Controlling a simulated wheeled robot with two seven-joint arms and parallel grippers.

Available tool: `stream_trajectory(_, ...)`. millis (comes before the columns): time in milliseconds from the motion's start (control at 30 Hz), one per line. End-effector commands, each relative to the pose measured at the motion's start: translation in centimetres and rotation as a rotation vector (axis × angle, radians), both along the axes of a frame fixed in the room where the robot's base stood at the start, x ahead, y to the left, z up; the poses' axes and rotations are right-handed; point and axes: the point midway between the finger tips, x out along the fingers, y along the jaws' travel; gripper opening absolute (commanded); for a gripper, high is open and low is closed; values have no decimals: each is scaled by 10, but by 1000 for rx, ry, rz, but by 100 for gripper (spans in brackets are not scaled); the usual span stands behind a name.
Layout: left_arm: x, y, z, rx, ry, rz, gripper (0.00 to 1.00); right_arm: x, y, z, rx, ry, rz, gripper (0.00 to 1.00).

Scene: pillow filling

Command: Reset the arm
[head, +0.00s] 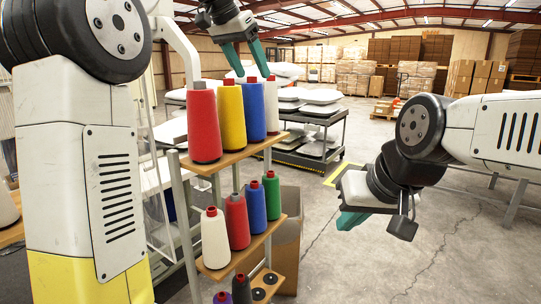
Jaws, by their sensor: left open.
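My left arm comes in from the left, and its gripper (247,62) is at the top middle with its teal fingers pointing down. The fingers are apart and hold nothing that I can see. They hang just above the blue and yellow cones on the top shelf of the thread rack. My right arm comes in from the right, and its gripper (372,226) is low at the right of the rack, over open floor. One teal finger shows there and a dark part beside it; whether its jaws are apart is unclear.
The thread rack (240,152) holds red (203,125), yellow (231,117), blue (254,110) and white (272,106) cones on top, with more cones below. A cardboard box (289,250) stands behind it. A cart (322,150) carries white pillows.

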Motion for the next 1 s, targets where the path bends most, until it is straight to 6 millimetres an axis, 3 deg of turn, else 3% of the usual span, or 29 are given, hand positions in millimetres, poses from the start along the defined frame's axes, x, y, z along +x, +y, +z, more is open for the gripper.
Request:
stream_trajectory(367,-33,30,-20,-44,23,102,67,0,0,0,0,-2,0,0)
stream_trajectory(567,-71,53,-48,-78,43,196,67,0,0,0,0,-1,0,0)
stream_trajectory(767,-140,76,-109,-112,59,337,67,0,0,0,0,-1,0,0)
stream_trajectory(1000,-224,88,-203,-130,62,491,67,0,0,0,0,-2,0,0)
